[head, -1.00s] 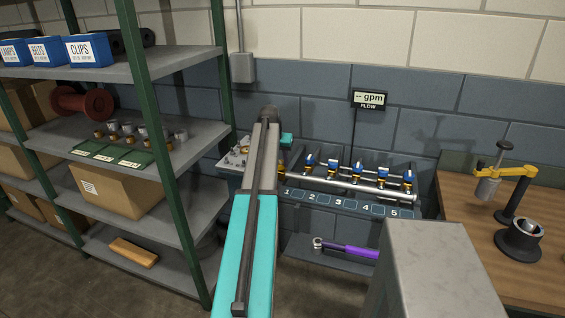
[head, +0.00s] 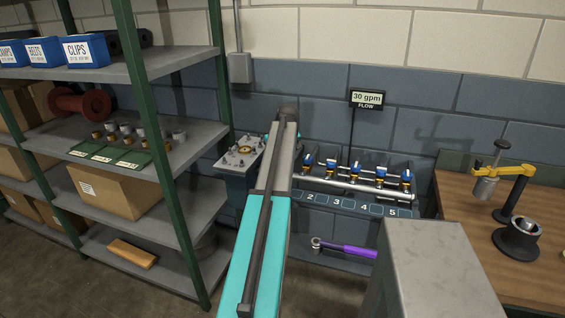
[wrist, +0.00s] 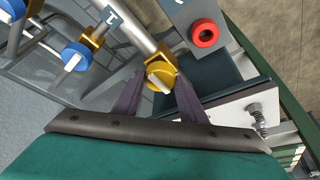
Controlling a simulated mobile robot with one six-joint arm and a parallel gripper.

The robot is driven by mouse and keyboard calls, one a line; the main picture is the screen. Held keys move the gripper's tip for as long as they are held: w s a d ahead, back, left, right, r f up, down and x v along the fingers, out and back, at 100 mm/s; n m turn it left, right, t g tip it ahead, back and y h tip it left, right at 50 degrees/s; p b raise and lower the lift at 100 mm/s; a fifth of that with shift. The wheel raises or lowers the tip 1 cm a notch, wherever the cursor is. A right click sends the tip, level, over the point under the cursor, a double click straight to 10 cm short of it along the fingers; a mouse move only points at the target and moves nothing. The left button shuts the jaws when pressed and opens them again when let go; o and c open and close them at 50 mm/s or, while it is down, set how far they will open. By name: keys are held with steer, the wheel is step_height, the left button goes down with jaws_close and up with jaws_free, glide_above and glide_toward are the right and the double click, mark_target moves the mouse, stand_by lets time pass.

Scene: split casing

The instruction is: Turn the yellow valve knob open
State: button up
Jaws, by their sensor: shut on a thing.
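The yellow valve knob (wrist: 160,75) is at the centre of the wrist view, on the end of a metal pipe fitting, with a pale slanted bar on its face. My gripper (wrist: 157,83) has its dark fingers on both sides of the knob and is shut on it. In the head view my own arm hides the knob and the fingertips. The flow display (head: 366,98) reads 30 gpm.
Blue-knobbed valves (head: 355,168) sit in a row on the pipe (head: 355,188) above numbered labels. A metal plate (head: 240,158) stands left of my arm, near the shelf rack (head: 150,70). A workbench (head: 470,215) stands right.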

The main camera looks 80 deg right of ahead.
steer(key=shift+w+d+r, duration=0.1)
steer(key=shift+w+d, duration=0.05)
stand_by(0.3)
steer(key=o, duration=1)
steer(key=shift+o, duration=0.4)
steer(key=b+v, duration=0.2)
steer(key=v, duration=1.1)
steer(key=shift+s+a+r, duration=0.2)
steer(key=shift+s+r, duration=0.1)
steer(key=shift+r, duration=0.1)
